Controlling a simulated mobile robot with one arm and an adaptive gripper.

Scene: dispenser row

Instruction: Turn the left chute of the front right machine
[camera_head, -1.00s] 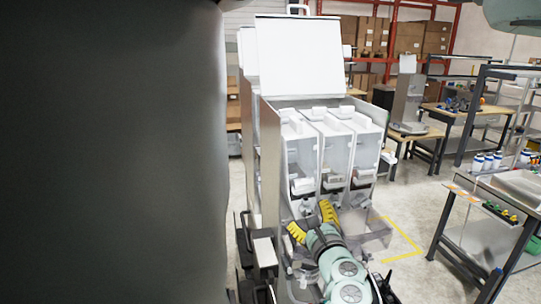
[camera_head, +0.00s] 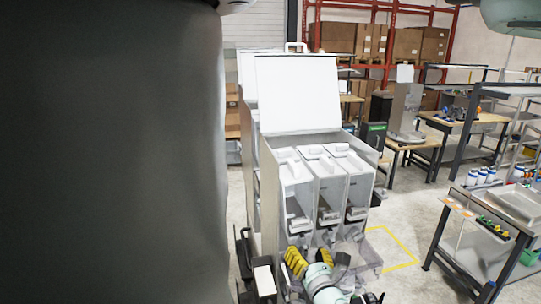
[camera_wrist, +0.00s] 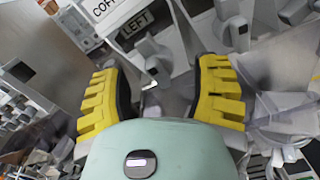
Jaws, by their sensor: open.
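The dispensing machine (camera_head: 268,190) stands in the middle of the head view, with three clear bins side by side and a raised white lid. The left chute (camera_head: 299,224) is at the bottom of the leftmost bin. In the wrist view a "LEFT" label (camera_wrist: 136,27) shows above a grey knob-like part (camera_wrist: 150,48). My gripper (camera_head: 311,258) is open, its yellow fingers just below the left and middle chutes. In the wrist view my gripper (camera_wrist: 160,90) has its fingers apart, with grey parts ahead between them. I cannot tell whether either finger touches the chute.
Clear plastic trays (camera_head: 362,252) project from the machine's lower front. A workbench with bottles (camera_head: 481,177) stands at the right. Open floor with yellow tape (camera_head: 402,266) lies between. A large dark surface fills the left of the head view.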

